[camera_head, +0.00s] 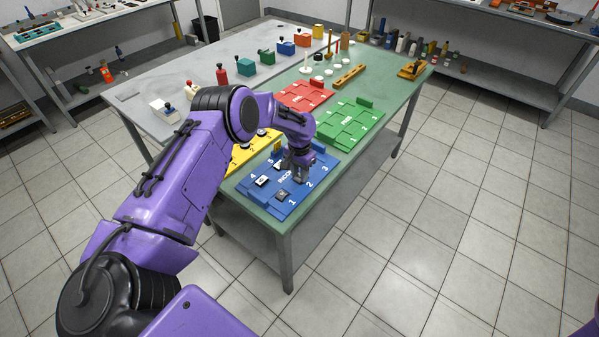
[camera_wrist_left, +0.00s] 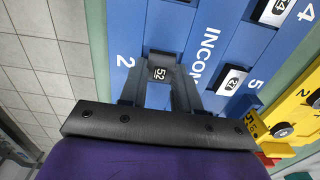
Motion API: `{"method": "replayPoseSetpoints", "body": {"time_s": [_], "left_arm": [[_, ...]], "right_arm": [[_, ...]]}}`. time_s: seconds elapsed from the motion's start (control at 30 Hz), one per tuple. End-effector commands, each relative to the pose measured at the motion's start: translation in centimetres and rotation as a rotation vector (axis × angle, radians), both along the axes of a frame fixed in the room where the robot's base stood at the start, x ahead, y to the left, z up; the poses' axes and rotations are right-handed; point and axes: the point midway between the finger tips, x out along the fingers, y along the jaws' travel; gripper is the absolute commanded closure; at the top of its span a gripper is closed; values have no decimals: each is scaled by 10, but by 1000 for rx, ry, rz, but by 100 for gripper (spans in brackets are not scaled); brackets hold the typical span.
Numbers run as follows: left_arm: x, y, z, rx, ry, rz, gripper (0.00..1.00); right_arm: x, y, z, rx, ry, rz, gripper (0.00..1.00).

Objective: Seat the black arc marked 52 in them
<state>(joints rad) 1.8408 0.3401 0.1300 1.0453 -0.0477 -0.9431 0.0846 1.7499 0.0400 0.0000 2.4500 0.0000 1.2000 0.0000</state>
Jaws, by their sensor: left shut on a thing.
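My left gripper (camera_head: 299,178) reaches down over the blue board (camera_head: 258,196), beside its number 2. In the left wrist view the gripper (camera_wrist_left: 158,92) is shut on the black arc marked 52 (camera_wrist_left: 160,72). The arc lies between the fingertips with its label facing the camera, over the blue board's (camera_wrist_left: 208,15) number 2 position. I cannot tell whether it touches the board or how deep it sits. In the head view the gripper hides the arc. My right gripper is out of view.
A yellow board (camera_head: 240,157), green board (camera_head: 352,127) and red board (camera_head: 306,96) lie nearby on the green table (camera_head: 385,88).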

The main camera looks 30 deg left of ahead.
Motion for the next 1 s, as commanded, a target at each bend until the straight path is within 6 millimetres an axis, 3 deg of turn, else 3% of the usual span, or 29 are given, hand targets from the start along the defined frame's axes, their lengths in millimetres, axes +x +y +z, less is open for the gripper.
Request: {"method": "replayPoseSetpoints", "body": {"time_s": [0.43,0.47,0.53,0.73,0.9,1.0], "left_arm": [[0,0,-4,0,0,0,95],[0,0,-3,0,0,0,59],[0,0,-3,0,0,0,39],[0,0,-3,0,0,0,39],[0,0,-3,0,0,0,63],[0,0,-3,0,0,0,66]], "right_arm": [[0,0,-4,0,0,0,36],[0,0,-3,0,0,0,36],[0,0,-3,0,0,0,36],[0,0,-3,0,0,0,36],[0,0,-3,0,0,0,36],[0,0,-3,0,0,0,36]]}}
